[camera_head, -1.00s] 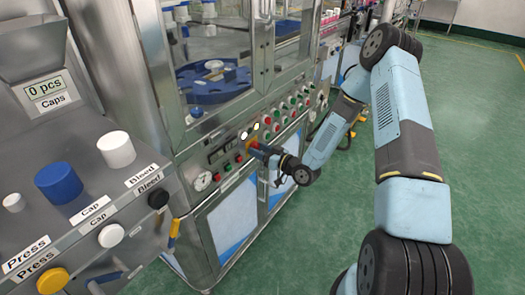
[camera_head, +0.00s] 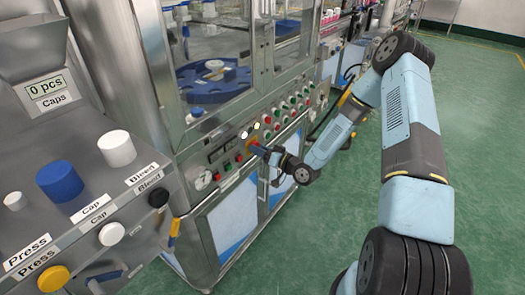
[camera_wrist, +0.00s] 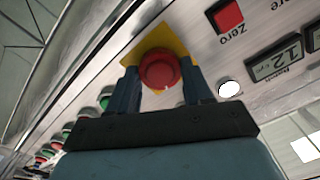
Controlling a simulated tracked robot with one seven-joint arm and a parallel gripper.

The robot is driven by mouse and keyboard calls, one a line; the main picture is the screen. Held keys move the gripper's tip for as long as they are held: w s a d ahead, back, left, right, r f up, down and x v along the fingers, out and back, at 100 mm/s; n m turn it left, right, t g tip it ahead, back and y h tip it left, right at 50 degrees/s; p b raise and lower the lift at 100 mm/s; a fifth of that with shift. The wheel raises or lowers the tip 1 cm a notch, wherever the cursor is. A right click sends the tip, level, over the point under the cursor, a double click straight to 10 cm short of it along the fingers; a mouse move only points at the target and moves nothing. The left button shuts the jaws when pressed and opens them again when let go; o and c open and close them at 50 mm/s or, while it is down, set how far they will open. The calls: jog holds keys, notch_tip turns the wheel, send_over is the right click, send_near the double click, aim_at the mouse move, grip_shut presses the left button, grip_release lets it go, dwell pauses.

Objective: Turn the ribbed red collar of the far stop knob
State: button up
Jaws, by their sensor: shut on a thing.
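The far stop knob is a red round knob (camera_wrist: 160,70) on a yellow plate (camera_wrist: 176,38) in the wrist view. The ribs of its collar are too small to make out. My gripper (camera_wrist: 160,82) has one dark blue finger on each side of the knob and is shut on it. In the head view my gripper (camera_head: 262,150) reaches the front panel of the far machine from the right. It covers most of the knob there, with a bit of yellow-orange plate (camera_head: 251,133) showing.
In the wrist view a red square Zero button (camera_wrist: 228,16), a white round button (camera_wrist: 230,88) and a numeric display (camera_wrist: 275,60) sit right of the knob. Green and red buttons line the panel's left. A grey console (camera_head: 70,130) with caps stands at left in the head view.

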jog(key=shift+m, duration=1.9)
jog(key=o, duration=1.1)
jog(key=shift+c, duration=0.2)
